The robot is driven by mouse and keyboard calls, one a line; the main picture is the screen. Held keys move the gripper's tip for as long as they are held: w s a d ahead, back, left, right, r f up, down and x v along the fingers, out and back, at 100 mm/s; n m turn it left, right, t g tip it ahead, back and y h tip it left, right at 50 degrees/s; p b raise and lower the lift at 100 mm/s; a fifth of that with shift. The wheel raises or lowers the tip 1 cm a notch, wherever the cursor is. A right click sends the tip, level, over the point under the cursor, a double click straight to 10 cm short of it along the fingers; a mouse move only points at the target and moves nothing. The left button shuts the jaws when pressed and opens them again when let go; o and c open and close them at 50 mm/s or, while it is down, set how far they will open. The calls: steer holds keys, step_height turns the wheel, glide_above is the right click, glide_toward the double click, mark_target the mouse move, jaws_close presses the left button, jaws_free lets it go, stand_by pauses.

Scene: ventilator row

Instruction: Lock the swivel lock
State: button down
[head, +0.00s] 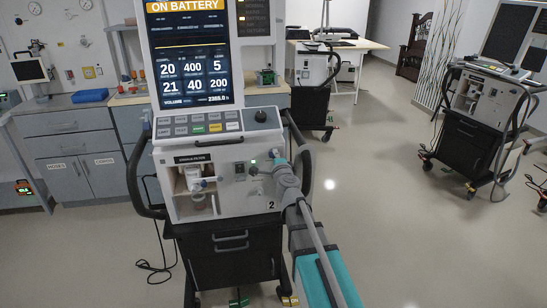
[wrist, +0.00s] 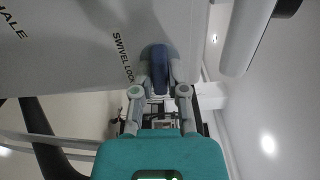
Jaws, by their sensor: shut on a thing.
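The ventilator (head: 222,192) stands in the middle of the head view, with its screen lit and reading "ON BATTERY". In the wrist view, a dark blue lever, the swivel lock (wrist: 160,66), sticks out from the pale panel beside the printed words "SWIVEL LOCK". My gripper (wrist: 160,84) is shut on this lever, one finger on each side. In the head view my gripper (head: 279,164) reaches the right side of the ventilator's front panel and hides the lever there. I cannot tell from these views whether the lock is turned to its locked position.
A black side handle (head: 144,175) curves along the ventilator's left. Below is a dark drawer cabinet (head: 230,262). Counters with grey cabinets (head: 72,150) line the left wall. Another ventilator (head: 475,115) stands at the right. The floor (head: 400,235) between is clear.

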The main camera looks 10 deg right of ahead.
steer(key=shift+n, duration=0.4)
steer(key=c, duration=0.7)
jaws_free()
steer(key=shift+o, duration=0.2)
steer(key=shift+s, duration=0.15)
steer(key=s, duration=0.7)
steer(key=shift+s, duration=0.15)
